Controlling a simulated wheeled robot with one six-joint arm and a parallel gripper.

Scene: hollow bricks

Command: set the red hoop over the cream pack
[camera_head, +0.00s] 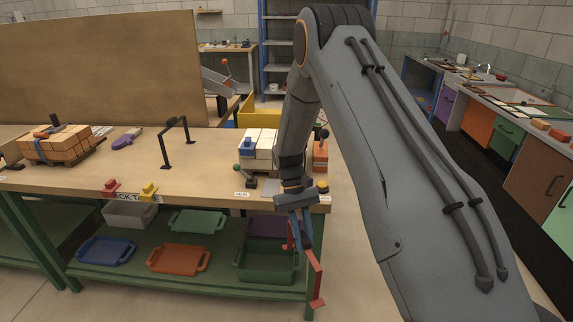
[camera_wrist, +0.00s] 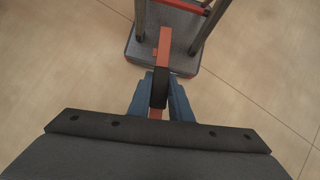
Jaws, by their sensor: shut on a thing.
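My gripper (camera_head: 305,240) is shut on the red hoop (camera_head: 317,283) and holds it in the air in front of the bench's right end. In the wrist view the blue fingers (camera_wrist: 160,95) close around a red bar of the hoop (camera_wrist: 165,48). Only parts of the hoop show, so its full outline is unclear. The cream pack (camera_head: 262,144) is a stack of pale bricks on the bench top, behind and left of my gripper. A blue piece shows at its left side. The hoop is apart from the pack, and my arm stands close to the pack's right side.
The wooden bench top (camera_head: 210,173) carries a black arch (camera_head: 174,142), a purple tool (camera_head: 127,138) and a tan brick pack (camera_head: 58,144) at left. Small red and yellow pieces sit by its front edge. Coloured trays fill the green shelf below. Bare floor lies under my gripper.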

